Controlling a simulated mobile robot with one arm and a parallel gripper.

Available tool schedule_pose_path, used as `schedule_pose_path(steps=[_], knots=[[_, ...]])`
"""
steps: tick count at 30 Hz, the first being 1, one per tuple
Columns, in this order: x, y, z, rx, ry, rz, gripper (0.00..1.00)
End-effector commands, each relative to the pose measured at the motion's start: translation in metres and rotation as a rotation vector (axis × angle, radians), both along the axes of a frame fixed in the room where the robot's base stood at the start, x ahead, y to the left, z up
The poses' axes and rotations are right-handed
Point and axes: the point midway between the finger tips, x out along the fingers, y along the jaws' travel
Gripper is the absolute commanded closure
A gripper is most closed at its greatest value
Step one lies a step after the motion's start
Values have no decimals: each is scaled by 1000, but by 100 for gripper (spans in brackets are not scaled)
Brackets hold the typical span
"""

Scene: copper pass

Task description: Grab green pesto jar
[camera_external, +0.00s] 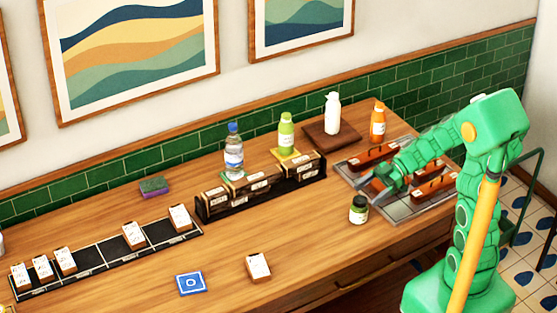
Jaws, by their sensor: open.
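The green pesto jar (358,209) is a small dark-green jar with a dark lid and a pale label. It stands upright on the wooden table, just in front of the left corner of a grey tray. My gripper (381,192) is above and slightly right of the jar in the picture, over the tray's left part. Its fingers are open and small in this view, and the jar stands apart from between them. How high the gripper is above the tray is hard to tell.
The grey tray (408,211) holds several brown blocks with handles. A long dark box (262,195) with labels stands left of the jar. Bottles stand behind. A white-labelled block (258,268) and a blue card (191,283) lie in front. Table (310,230) left of the jar is clear.

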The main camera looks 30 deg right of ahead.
Motion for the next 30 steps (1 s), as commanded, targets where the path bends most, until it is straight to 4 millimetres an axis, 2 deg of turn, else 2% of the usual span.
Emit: schedule_pose_path(steps=[18,28,30], knots=[[-6,56,-27,1,0,1,14],[-5,60,-29,-1,-1,-1,14],[-5,60,-29,-1,-1,-1,25]])
